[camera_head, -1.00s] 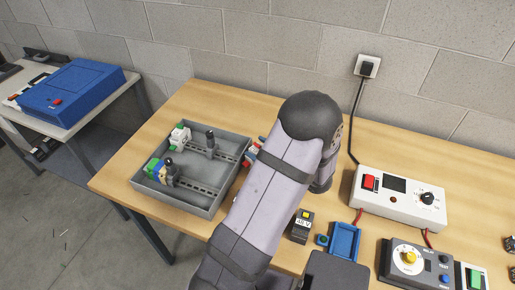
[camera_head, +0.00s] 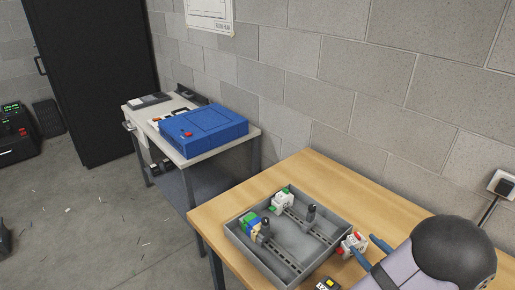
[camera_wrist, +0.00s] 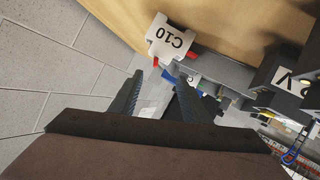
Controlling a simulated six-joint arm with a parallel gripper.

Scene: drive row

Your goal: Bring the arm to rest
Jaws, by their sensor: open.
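My gripper (camera_head: 368,252) is at the lower right of the head view, just right of the grey tray (camera_head: 236,243). Its two blue-grey fingers also show in the wrist view (camera_wrist: 160,82); they are apart with nothing between them. A white block with red parts (camera_head: 352,244) stands beside the tray's right wall, close to the fingertips. My arm's dark rounded joint covers part of the table at the right.
The tray on the wooden table (camera_head: 318,172) holds two rails with a white-and-green block (camera_head: 283,201), blue, green and beige blocks, and dark posts. A black-and-yellow block (camera_head: 327,284) is near the bottom edge. A blue case (camera_head: 205,130) lies on a side table. The table's back is clear.

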